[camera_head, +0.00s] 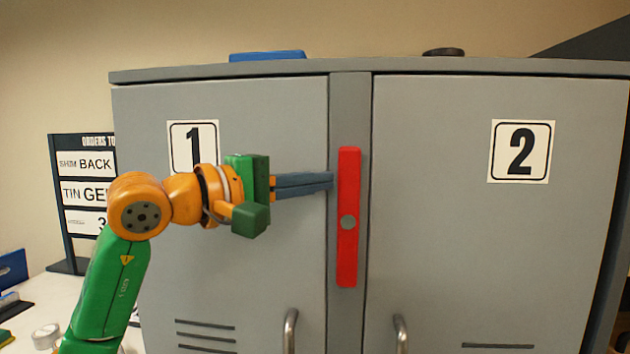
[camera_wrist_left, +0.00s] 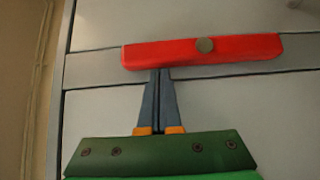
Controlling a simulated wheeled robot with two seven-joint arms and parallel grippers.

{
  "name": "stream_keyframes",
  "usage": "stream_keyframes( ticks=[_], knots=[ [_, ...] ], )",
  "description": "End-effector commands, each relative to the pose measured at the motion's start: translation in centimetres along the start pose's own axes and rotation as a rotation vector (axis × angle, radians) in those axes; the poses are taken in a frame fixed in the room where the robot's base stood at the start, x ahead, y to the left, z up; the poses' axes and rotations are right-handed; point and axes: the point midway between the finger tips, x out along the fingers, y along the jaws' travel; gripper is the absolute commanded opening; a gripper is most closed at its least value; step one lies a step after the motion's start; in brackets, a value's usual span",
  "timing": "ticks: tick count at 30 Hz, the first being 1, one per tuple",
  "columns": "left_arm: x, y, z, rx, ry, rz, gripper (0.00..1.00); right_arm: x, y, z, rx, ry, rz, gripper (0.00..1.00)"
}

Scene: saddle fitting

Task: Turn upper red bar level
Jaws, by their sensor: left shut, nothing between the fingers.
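A red bar (camera_head: 348,190) stands nearly upright on the post between the two cabinet doors, leaning very slightly. It turns about a grey pivot (camera_head: 348,222) a little below its middle. My left gripper (camera_head: 331,181) comes in from the left with its fingers shut and empty, the tips beside the left edge of the bar's upper part. In the left wrist view the red bar (camera_wrist_left: 235,50) lies across the picture, and the fingertips (camera_wrist_left: 160,71) are at its long edge near one end. I cannot tell whether they touch it. My right gripper is out of view.
Grey cabinet door 1 (camera_head: 260,250) is on the left and door 2 (camera_head: 480,250) on the right, both closed. Handles (camera_head: 290,330) (camera_head: 400,333) stick out below the bar. A blue object (camera_head: 267,56) and a dark object (camera_head: 443,52) lie on top. The right side of the bar is clear.

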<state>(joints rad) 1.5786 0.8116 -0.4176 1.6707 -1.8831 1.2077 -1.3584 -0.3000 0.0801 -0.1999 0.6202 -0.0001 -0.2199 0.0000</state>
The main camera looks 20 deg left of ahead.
Motion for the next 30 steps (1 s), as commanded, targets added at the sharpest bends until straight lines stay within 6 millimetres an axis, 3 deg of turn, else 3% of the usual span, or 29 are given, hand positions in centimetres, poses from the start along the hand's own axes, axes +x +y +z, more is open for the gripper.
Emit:
stream_keyframes(
  ticks=[20, 30],
  knots=[
    [0.6, 0.8, 0.6, 0.092, -0.001, -0.091, 0.0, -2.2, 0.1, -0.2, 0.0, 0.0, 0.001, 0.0],
    [1.5, 1.6, 1.5, 0.092, -0.001, -0.092, 0.0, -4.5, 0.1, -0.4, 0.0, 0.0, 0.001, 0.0]
  ],
)
